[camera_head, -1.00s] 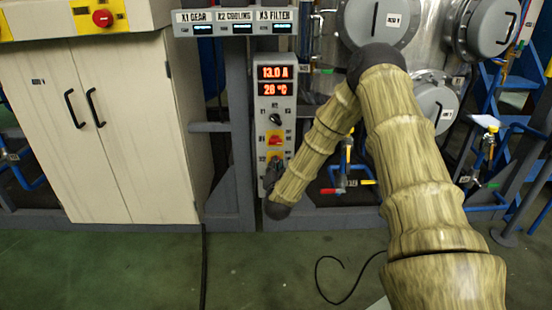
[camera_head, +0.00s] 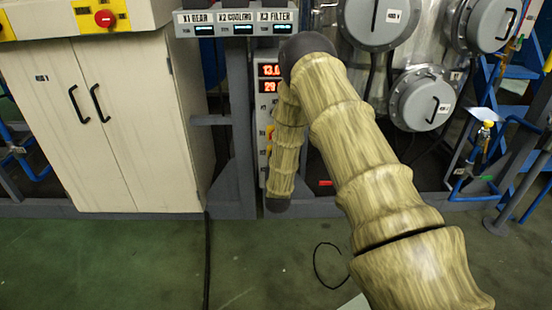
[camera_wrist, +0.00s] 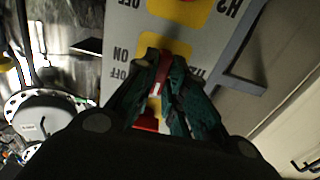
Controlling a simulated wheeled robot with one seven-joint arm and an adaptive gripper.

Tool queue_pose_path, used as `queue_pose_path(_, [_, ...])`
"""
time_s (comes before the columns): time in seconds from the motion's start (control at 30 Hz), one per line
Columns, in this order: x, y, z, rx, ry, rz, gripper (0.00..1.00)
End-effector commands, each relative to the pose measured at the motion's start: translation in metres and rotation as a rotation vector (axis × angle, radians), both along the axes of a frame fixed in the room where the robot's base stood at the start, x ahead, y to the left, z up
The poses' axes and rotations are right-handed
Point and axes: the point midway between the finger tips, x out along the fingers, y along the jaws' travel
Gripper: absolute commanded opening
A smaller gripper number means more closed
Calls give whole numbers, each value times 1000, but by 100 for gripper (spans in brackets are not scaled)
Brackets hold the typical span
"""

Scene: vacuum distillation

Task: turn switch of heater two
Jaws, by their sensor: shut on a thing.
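The control panel (camera_head: 268,92) with red digits shows in the head view, partly covered by my arm. In the wrist view the same panel (camera_wrist: 125,32) is upside down, with several OFF and ON marks. My gripper (camera_wrist: 163,62) is shut on a red switch (camera_wrist: 164,58) on a yellow plate in the wrist view. The label beside this switch is mostly hidden by a finger. Another red switch (camera_wrist: 185,4) on a yellow plate, with an H2 label beside it, shows at the top edge of the wrist view. My gripper is hidden behind the arm in the head view.
A beige cabinet (camera_head: 120,120) stands to the left of the panel. A metal vessel with round grey covers (camera_head: 422,98) and blue pipework are on the right. A label rail (camera_head: 235,22) is above the panel. The green floor (camera_head: 120,262) in front is mostly clear, with a thin black cable.

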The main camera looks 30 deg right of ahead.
Motion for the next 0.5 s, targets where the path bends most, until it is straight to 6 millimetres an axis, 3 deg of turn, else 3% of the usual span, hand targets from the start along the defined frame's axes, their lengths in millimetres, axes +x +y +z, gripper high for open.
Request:
queue_pose_path(0.47, [-3,0,-4,-9,15,-2,0])
queue_pose_path(0.5, [-3,0,-4,-9,15,-2,19])
